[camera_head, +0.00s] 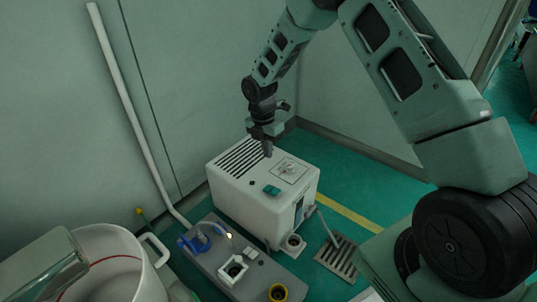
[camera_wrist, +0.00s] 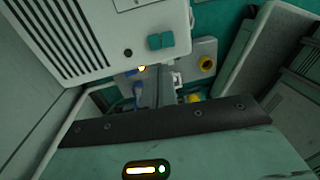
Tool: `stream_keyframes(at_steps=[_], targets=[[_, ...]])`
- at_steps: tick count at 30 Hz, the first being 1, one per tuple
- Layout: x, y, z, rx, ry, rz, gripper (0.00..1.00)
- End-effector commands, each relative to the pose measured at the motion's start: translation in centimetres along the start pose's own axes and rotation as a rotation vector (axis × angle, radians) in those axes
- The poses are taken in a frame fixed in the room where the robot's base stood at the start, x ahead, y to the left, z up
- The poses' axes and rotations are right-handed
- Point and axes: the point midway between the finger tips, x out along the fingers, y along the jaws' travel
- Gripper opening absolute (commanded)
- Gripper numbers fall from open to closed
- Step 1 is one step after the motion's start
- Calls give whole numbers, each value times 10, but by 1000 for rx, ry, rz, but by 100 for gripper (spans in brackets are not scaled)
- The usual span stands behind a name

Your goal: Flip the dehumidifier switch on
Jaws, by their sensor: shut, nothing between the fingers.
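The white box with dark vent slots, which looks like the dehumidifier (camera_head: 236,198), stands on the floor near the wall. A small teal rocker switch (camera_head: 271,190) sits on its top near the front edge. The switch also shows in the wrist view (camera_wrist: 160,41), with a small dark round spot to its left. Whether the switch is on or off cannot be told. My gripper (camera_head: 268,152) points down over the back part of the box top, behind the switch and apart from it. It is shut and empty.
A plate with a knob (camera_head: 289,170) is on the box top, right of the vents. A grey panel with sockets (camera_head: 224,258) lies in front of the box. A white bucket (camera_head: 146,275) stands at the lower left. A floor drain (camera_head: 340,257) is at the right.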

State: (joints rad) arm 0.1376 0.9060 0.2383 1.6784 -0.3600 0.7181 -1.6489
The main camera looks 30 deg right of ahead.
Motion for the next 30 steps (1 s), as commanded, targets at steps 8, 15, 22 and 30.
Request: stream_keyframes(at_steps=[8, 15, 22, 30], targets=[[-1, 0, 0, 0, 0, 0, 0], [-6, 0, 0, -1, 1, -36, 0], [-4, -1, -1, 0, 4, -90, 0], [-1, -1, -1, 0, 4, -89, 0]])
